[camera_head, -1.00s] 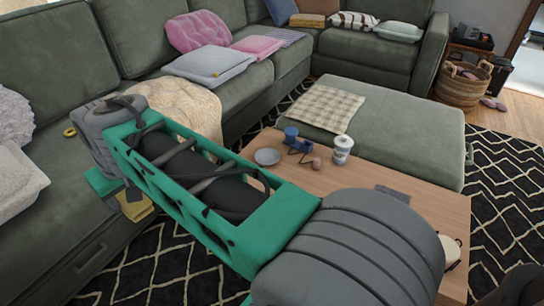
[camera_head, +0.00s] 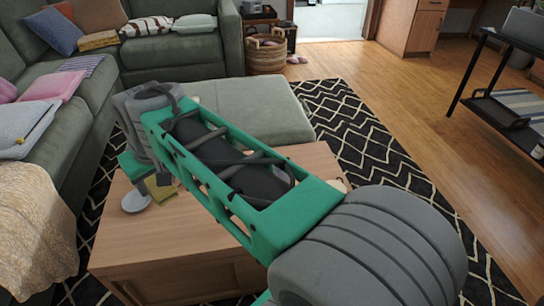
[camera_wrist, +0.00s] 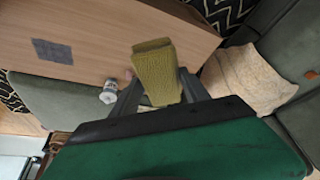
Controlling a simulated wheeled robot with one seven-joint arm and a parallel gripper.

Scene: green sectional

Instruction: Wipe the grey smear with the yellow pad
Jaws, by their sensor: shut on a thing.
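The yellow pad (camera_wrist: 157,70) is held between the fingers of my gripper (camera_wrist: 158,92) in the wrist view. In the head view the pad (camera_head: 162,188) shows below my gripper (camera_head: 140,168), over the left part of the wooden table (camera_head: 150,248). I cannot tell its exact height above the table. The grey smear (camera_wrist: 52,51) is a dark, roughly rectangular patch on the table in the wrist view, left of the pad and apart from it. In the head view my arm hides the smear.
A grey dish (camera_head: 136,202) sits on the table near the pad. A white container (camera_wrist: 109,92) stands between smear and pad in the wrist view. A green ottoman (camera_head: 260,115) adjoins the table's far side. Open wood floor (camera_head: 420,120) lies to the right.

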